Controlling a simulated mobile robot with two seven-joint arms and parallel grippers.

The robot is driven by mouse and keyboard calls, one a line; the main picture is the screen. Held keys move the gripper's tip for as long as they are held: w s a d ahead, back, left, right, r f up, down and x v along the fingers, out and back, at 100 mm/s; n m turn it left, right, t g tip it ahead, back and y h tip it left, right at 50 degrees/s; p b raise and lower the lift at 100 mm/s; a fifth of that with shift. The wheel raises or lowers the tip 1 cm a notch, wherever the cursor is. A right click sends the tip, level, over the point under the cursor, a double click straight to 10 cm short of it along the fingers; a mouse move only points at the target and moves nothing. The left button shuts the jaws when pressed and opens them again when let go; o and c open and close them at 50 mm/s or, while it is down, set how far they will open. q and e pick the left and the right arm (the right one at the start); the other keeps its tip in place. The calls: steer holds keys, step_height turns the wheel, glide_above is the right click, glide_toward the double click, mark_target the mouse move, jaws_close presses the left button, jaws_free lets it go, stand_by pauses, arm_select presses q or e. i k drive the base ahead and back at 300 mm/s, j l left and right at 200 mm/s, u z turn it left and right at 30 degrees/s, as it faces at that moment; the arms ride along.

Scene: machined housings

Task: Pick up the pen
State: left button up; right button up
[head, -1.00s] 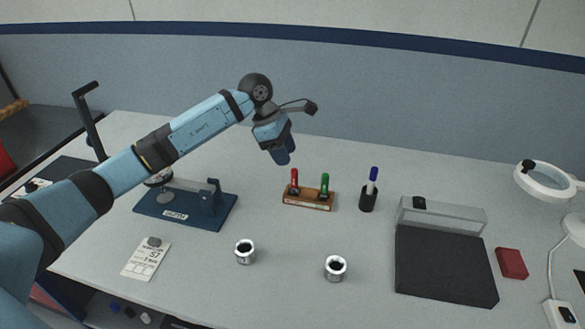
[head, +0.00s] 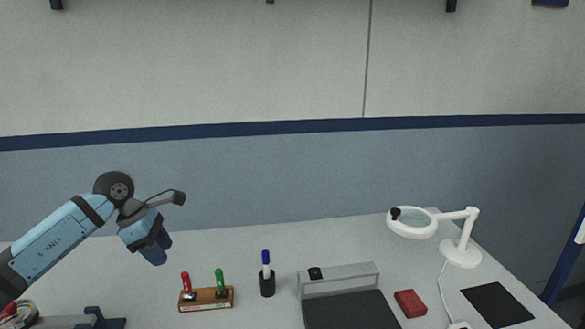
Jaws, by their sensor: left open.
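A pen with a blue cap and white body (head: 266,262) stands upright in a small black holder (head: 267,286) on the grey table. My left gripper (head: 156,252) is open and empty, up and to the left of the pen, above the table and well apart from it. My right gripper is not in the head view.
A wooden block (head: 206,299) with a red and a green item stands left of the pen. Right of it are a grey-backed black tray (head: 350,311), a red block (head: 410,303), a white magnifier lamp (head: 462,252) and a black mat (head: 497,304).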

mark_target(266, 254)
steer(key=k, duration=0.95)
